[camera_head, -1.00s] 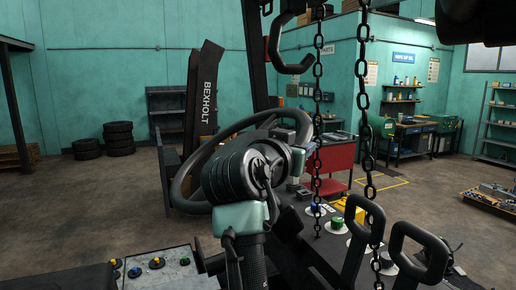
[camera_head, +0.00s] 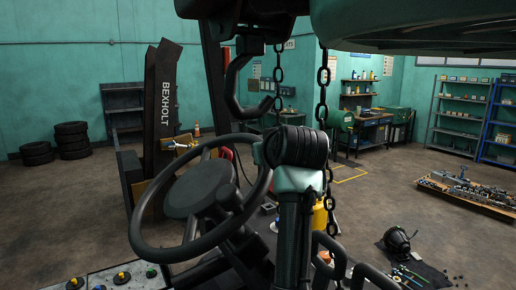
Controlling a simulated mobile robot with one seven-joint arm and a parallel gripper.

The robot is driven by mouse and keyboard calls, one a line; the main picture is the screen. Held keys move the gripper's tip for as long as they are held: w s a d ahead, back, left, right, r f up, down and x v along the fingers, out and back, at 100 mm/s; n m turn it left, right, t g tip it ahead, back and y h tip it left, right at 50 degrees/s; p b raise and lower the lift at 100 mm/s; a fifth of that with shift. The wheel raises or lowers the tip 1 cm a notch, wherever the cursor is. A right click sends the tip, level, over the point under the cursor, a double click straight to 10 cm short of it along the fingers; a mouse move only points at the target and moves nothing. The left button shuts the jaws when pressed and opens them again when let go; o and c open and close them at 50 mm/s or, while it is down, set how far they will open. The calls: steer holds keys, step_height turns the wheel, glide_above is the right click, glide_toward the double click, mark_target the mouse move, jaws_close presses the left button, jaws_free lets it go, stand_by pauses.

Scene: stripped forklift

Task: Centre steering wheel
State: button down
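The black steering wheel (camera_head: 146,198) stands tilted at the left of centre, with its round hub pad (camera_head: 197,188) inside the rim. Dark spokes and a dark knob-like part (camera_head: 229,196) show at the lower right of the hub. I cannot tell whether the wheel is straight or turned. My arm, with a ribbed black joint and pale green links, rises just right of the wheel and overlaps the right edge of its rim in the picture. My gripper is not visible, so I cannot see whether it touches the wheel.
A hook (camera_head: 238,88) and hanging chains (camera_head: 322,100) are close above and right of the wheel. A control panel (camera_head: 128,277) with buttons is at lower left. The mast marked BEXHOLT (camera_head: 160,105) stands behind. A pallet of parts (camera_head: 470,190) lies right on open floor.

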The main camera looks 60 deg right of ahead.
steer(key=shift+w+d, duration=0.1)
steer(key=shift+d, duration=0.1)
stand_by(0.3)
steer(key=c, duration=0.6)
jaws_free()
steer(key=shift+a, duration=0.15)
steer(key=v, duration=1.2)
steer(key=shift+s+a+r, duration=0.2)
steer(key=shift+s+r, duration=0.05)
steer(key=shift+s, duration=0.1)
